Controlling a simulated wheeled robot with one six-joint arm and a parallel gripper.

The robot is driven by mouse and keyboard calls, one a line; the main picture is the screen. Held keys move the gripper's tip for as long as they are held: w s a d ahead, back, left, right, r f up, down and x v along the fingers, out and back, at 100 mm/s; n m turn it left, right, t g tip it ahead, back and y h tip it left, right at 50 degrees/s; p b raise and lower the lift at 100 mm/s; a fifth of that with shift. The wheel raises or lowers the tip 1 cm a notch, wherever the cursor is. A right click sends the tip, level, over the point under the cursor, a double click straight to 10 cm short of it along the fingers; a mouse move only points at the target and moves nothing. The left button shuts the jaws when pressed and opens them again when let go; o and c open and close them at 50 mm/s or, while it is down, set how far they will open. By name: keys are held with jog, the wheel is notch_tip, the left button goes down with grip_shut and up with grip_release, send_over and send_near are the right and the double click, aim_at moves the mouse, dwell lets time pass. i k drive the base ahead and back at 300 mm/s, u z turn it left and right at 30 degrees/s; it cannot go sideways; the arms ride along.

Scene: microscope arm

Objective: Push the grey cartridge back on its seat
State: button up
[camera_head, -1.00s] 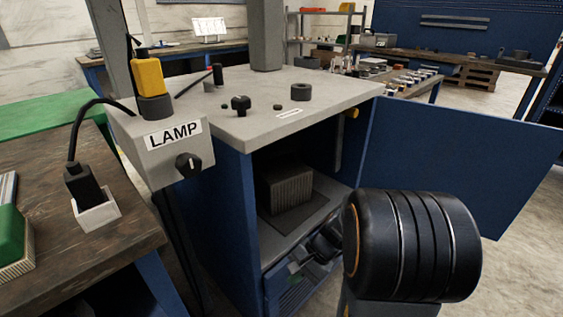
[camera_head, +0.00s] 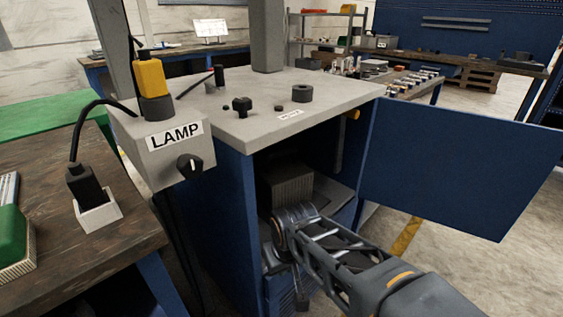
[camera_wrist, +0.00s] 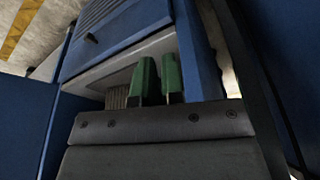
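The grey cartridge (camera_head: 288,185) is a ribbed block inside the blue cabinet, on its inner shelf. My gripper is in front of it and hides its lower part in the head view. A ribbed patch (camera_wrist: 117,97) shows left of my fingers in the wrist view; it looks like the cartridge. My gripper (camera_wrist: 160,78) has two green fingers with a narrow gap between them and nothing seen held. I cannot tell whether the fingers touch the cartridge. The seat is mostly hidden; a bit of shelf (camera_head: 333,194) shows at the right.
The cabinet's grey top (camera_head: 330,88) hangs over the opening. Its blue door (camera_head: 455,165) stands open to the right. A lamp box (camera_head: 165,160) sits at the left front corner, beside a wooden bench (camera_head: 50,255). Open floor (camera_head: 460,255) lies to the right.

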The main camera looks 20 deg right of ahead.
aim_at(282, 179)
jog(key=u, duration=3.1)
jog(key=k, duration=1.75)
jog(key=z, duration=1.05)
